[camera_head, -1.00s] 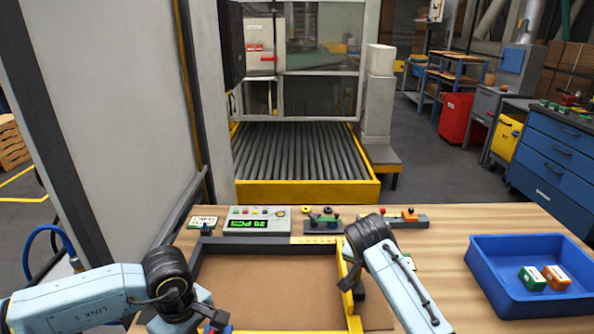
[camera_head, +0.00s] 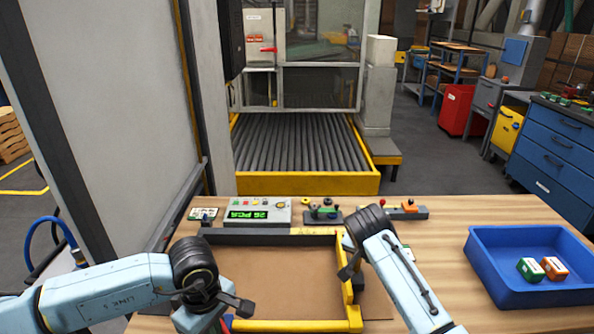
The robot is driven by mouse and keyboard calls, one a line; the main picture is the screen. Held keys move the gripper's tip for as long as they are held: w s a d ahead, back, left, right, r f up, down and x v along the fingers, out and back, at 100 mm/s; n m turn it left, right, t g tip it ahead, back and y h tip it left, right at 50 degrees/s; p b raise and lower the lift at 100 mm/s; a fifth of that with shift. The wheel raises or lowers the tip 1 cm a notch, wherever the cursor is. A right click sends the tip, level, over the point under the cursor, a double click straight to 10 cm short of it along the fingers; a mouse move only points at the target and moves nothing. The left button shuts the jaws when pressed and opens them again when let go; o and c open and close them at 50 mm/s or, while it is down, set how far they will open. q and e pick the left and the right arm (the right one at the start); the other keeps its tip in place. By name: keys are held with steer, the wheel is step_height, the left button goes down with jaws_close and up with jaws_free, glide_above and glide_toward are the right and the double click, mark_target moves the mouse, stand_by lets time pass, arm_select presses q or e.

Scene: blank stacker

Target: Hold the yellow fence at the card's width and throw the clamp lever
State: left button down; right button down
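The brown card (camera_head: 275,278) lies flat in a dark-edged frame on the bench. A yellow fence (camera_head: 347,287) runs along its right side, and a yellow bar (camera_head: 290,326) crosses the front. My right gripper (camera_head: 349,268) is at the fence, its dark fingers beside or around the bar; their grip is hard to see. My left gripper (camera_head: 236,306) is over the card's front left corner, its dark finger above a small blue part (camera_head: 228,321). Its finger gap is not clear. I cannot tell which part is the clamp lever.
A counter box with a green display (camera_head: 257,213) stands behind the frame. Knobbed blocks (camera_head: 323,212) and a rail with red and orange parts (camera_head: 403,211) stand beside it. A blue tray (camera_head: 480,262) with small green and orange boxes is at right. Bare wood lies between.

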arm_select(q)
steer(key=shift+d, duration=0.1)
steer(key=s+a+r, duration=0.2)
steer(key=a+r, duration=0.1)
steer(key=r, duration=0.5)
stand_by(1.0)
